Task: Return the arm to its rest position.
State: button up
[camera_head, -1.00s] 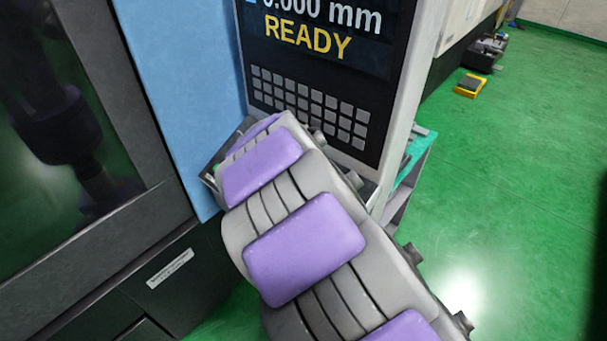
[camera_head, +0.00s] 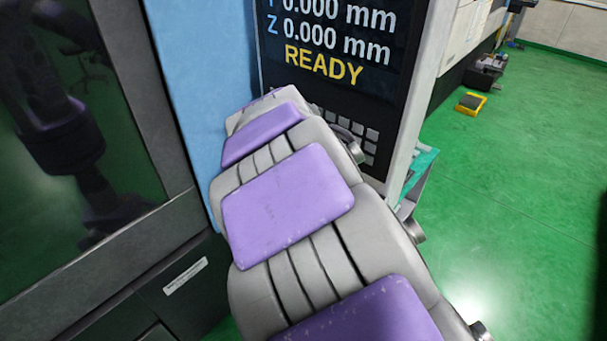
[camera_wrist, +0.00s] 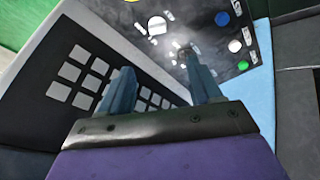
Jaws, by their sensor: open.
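My arm, grey with purple pads, reaches up from the bottom of the head view toward the machine's control panel (camera_head: 338,40). It covers most of the keypad (camera_head: 371,146) there. My gripper's fingers are hidden in the head view. In the wrist view my gripper (camera_wrist: 157,62) shows two blue-grey fingers spread apart with nothing between them. Beyond them lie the keypad (camera_wrist: 90,80) and a dark strip of coloured buttons (camera_wrist: 235,46). I cannot tell the exact distance from the fingers to the panel.
The panel screen reads READY. A dark machine window (camera_head: 75,130) stands at left, beside a light blue panel (camera_head: 190,65). A teal-topped cart (camera_head: 421,170) stands behind the panel's right edge. A yellow item (camera_head: 471,103) lies on the green floor, which is open at right.

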jog(key=s+d+f+m+g+b, duration=0.2)
jog(key=s+d+f, duration=0.1)
jog(key=s+d, duration=0.45)
jog(key=s+d+f+m+g+b, duration=0.1)
jog(key=s+d+f+m+g, duration=0.1)
jog(key=s+d, duration=0.6)
jog(key=s+f+g+y+b, duration=0.1)
jog(key=s+f+g, duration=0.1)
jog(key=s, duration=0.8)
jog(key=s+f+g+y+b, duration=0.1)
jog(key=s+f, duration=0.4)
jog(key=s, duration=0.5)
jog(key=shift+s+f+m+g+b, duration=0.15)
jog(key=shift+s+m+g+b, duration=0.2)
jog(key=shift+g, duration=0.25)
jog(key=shift+d, duration=0.35)
jog(key=shift+o, duration=0.2)
jog(key=shift+a, duration=0.1)
